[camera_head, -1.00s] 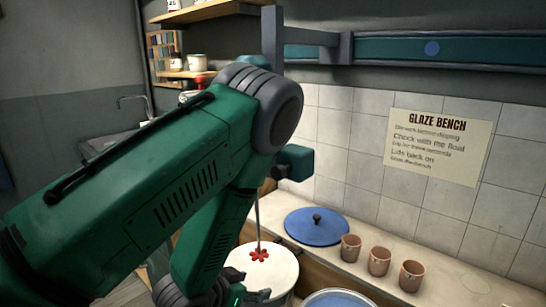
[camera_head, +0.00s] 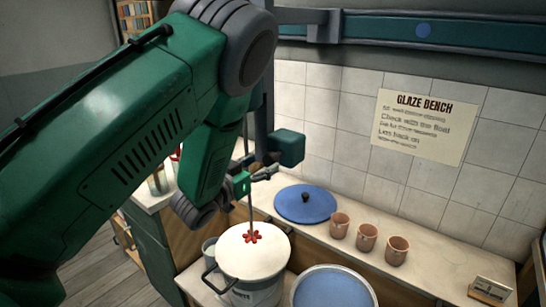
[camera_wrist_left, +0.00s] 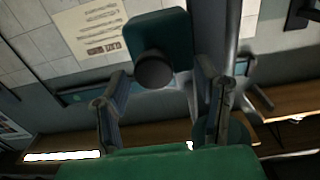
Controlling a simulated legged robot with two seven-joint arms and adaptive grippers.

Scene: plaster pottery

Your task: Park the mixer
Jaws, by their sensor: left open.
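The mixer has a green head block (camera_head: 285,147) on a grey upright below the wall rail. Its thin shaft (camera_head: 251,205) ends in a red impeller (camera_head: 253,237) at the white surface of the bucket (camera_head: 247,262); I cannot tell whether it touches. My left gripper (camera_head: 264,175) is open, just below and left of the head block, partly hidden by my own arm. In the left wrist view, the open fingers (camera_wrist_left: 163,98) stand on either side of a dark round knob (camera_wrist_left: 154,70) on the green block, apart from it. My right gripper is not in view.
A blue lid (camera_head: 305,204) and several clay cups (camera_head: 367,238) stand on the bench along the tiled wall. A blue-filled bucket (camera_head: 333,290) is right of the white one. A small card stand (camera_head: 490,290) is at far right. The blue rail (camera_head: 450,30) runs along the wall.

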